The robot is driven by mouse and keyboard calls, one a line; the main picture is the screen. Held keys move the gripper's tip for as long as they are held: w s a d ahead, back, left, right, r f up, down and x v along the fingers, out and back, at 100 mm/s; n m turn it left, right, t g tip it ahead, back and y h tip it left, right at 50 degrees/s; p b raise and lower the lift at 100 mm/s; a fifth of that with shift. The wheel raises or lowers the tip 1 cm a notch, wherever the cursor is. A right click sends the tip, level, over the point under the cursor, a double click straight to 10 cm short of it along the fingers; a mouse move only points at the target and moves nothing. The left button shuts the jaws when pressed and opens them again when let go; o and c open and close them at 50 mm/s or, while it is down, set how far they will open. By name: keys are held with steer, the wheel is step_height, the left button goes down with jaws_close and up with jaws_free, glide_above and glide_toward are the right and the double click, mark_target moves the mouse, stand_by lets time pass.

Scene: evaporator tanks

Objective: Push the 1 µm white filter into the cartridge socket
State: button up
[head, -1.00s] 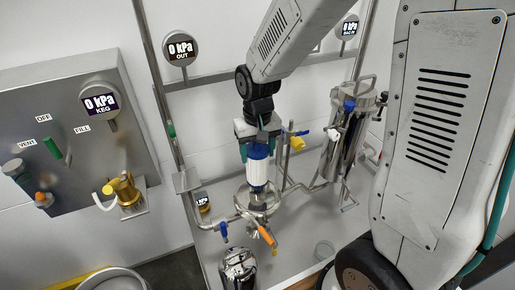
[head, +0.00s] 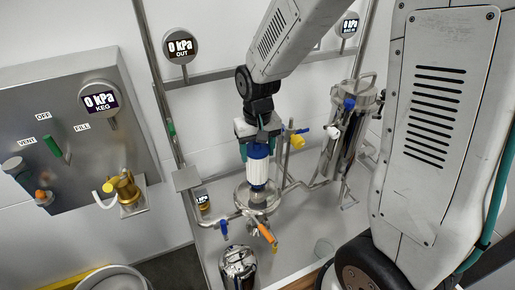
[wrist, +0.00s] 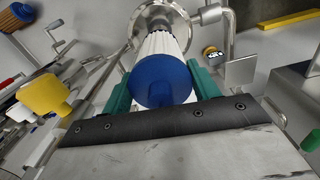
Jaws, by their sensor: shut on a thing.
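The white filter (head: 258,172) has a pleated white body and a blue cap. My gripper (head: 258,150) is shut on the blue cap and holds the filter upright. In the wrist view the blue cap (wrist: 162,82) sits between the teal fingers, with the white body (wrist: 160,42) beyond it. The cartridge socket is at the round steel housing base (head: 257,200) directly below the filter. The filter's lower end is at the round steel base; I cannot tell how far in it is. The base's flange also shows in the wrist view (wrist: 176,14).
A steel filter housing (head: 345,135) with a blue valve stands to the right. Yellow (head: 297,140) and orange (head: 267,235) valve handles are close by. A steel vessel (head: 238,265) stands below. A gauge panel (head: 70,130) is at the left.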

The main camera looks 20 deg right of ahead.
steer(key=shift+f, duration=1.55)
steer(key=o, duration=1.5)
steer(key=shift+r, duration=3.55)
